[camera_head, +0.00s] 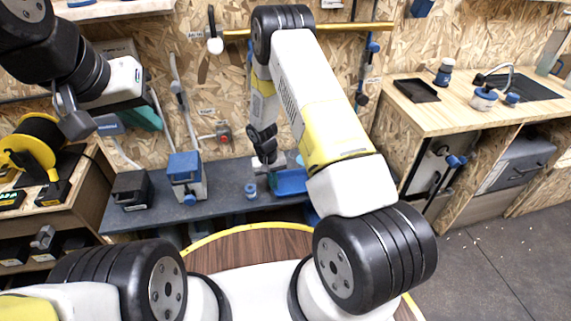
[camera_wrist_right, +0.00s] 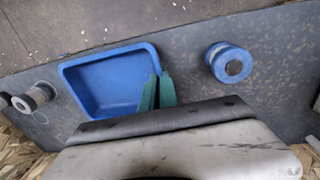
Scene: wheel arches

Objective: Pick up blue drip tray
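The blue drip tray (camera_head: 290,182) lies on the dark grey bench, partly hidden by my right arm in the head view. In the right wrist view the tray (camera_wrist_right: 105,82) is empty, its open side facing the camera. The teal fingertips of my right gripper (camera_wrist_right: 157,90) stand close together at the tray's right-hand wall, one on each side of the rim. They look shut on that wall, with the tray on the bench. My left gripper (camera_head: 128,118) is raised at the upper left, away from the tray; its opening is unclear.
A blue-and-grey cylinder (camera_wrist_right: 230,62) stands beside the tray; it also shows in the head view (camera_head: 251,190). A second small cylinder (camera_wrist_right: 35,97) is on the tray's other side. A blue-topped box (camera_head: 187,175) and a black box (camera_head: 132,188) stand further left on the bench (camera_head: 228,178).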

